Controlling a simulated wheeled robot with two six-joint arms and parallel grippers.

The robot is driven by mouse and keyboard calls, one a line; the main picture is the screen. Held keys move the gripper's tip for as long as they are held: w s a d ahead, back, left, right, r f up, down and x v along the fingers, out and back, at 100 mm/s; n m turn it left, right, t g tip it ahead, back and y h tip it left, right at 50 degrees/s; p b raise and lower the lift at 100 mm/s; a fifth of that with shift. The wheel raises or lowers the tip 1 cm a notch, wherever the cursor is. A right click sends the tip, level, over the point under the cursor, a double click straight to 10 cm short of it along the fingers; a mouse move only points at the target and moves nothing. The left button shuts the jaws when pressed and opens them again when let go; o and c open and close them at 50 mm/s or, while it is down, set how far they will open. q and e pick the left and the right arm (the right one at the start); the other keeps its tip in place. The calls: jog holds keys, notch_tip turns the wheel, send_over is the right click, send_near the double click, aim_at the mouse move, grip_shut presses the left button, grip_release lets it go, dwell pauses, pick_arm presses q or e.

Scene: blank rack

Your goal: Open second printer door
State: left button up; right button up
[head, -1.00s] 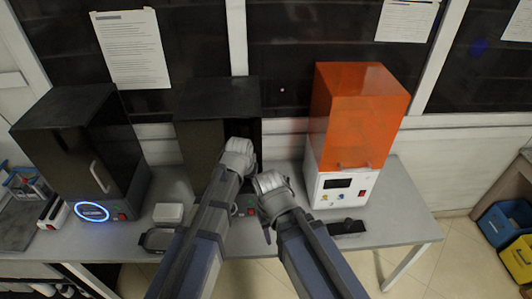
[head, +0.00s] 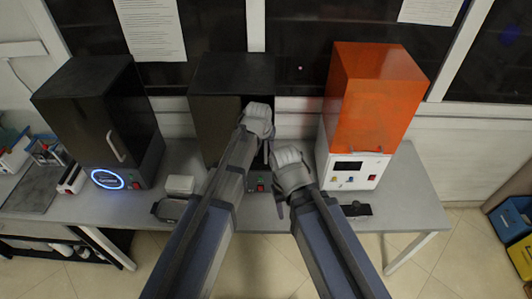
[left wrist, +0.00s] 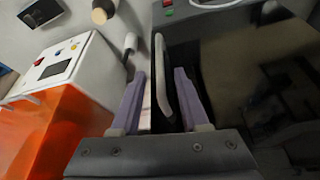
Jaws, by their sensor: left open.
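The second printer (head: 235,72) is the black box in the middle of the bench, between a black printer and an orange one. My left gripper (head: 258,112) is in front of its door, near the door's right side, and hides the handle in the head view. In the left wrist view, the pale curved handle (left wrist: 162,75) stands between the two open fingers of this gripper (left wrist: 157,95). The glossy dark door (left wrist: 265,75) fills the right there. I cannot tell whether the door is ajar. My right gripper (head: 290,165) hangs right of and below the left one; its jaws are unclear.
The orange printer (head: 375,95) stands close on the right, near my right gripper. The black printer (head: 100,110) with a blue ring is on the left. A small white box (head: 180,185) and dark items lie along the front of the bench (head: 405,205).

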aim_at(266, 163)
pick_arm(q)
jog(key=b+x, duration=0.3)
jog(key=x, duration=0.1)
jog(key=shift+f, duration=0.15)
jog(key=shift+c, duration=0.3)
grip_shut()
dwell(1.0)
